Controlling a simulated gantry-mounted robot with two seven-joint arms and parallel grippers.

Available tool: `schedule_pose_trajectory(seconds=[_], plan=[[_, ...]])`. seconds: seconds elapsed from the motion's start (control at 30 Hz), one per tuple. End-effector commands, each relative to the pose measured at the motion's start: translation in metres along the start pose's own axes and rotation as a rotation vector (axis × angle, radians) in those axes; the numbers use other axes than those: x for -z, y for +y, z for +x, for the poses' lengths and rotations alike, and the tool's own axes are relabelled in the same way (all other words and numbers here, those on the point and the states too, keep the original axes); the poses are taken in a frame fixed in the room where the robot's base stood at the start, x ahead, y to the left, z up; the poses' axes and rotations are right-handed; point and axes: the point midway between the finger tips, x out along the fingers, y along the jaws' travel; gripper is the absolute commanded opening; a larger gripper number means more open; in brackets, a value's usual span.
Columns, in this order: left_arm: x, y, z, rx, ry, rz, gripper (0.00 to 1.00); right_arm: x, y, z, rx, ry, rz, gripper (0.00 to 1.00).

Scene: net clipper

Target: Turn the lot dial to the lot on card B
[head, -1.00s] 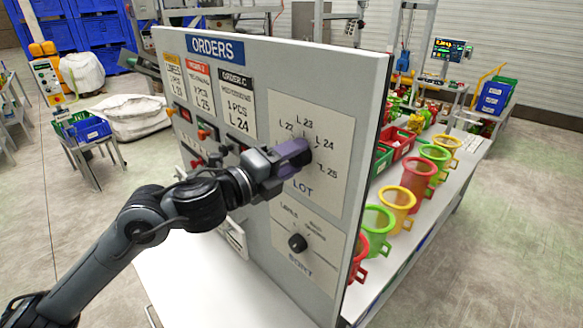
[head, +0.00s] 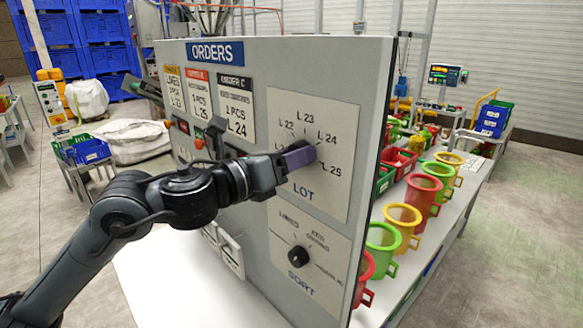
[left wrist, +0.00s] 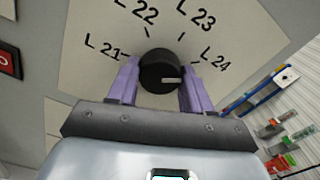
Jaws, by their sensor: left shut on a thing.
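The lot dial (left wrist: 160,72) is a round black knob on the cream LOT plate (head: 322,196) of the orders panel. My left gripper (head: 300,156) has its purple fingers closed on opposite sides of the dial; they also show in the left wrist view (left wrist: 159,86). In that view the dial's white mark points right, below the L 24 label; L 25 is hidden there, so I cannot tell the exact setting. Card B (head: 198,95), the red-headed middle card, reads 1 PCS, L 25. My right gripper is not in view.
Below is a SORT knob (head: 298,256). Card C (head: 236,108), black-headed, reads L 24. A yellow-headed card (head: 174,90) is at the left. Red, yellow and green cups (head: 403,222) and bins stand on the table behind the panel. The white surface in front (head: 180,285) is clear.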

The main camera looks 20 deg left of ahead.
Motion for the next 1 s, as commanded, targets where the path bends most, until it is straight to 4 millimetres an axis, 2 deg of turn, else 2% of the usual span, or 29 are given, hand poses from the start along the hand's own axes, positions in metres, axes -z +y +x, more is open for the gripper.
schedule_pose_trajectory(seconds=[0.03, 0.2, 0.6, 1.0], plan=[[0.003, 0.002, 0.0, -0.002, -0.001, 0.046, 0.19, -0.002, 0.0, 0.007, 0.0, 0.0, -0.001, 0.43], [0.003, 0.002, 0.0, -0.002, -0.001, 0.208, 0.19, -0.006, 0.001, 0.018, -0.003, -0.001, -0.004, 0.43], [0.003, 0.001, 0.0, -0.001, 0.001, 0.545, 0.19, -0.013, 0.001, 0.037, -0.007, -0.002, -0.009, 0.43], [0.001, 0.001, 0.0, -0.002, 0.002, 0.713, 0.19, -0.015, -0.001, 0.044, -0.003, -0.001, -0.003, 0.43]])
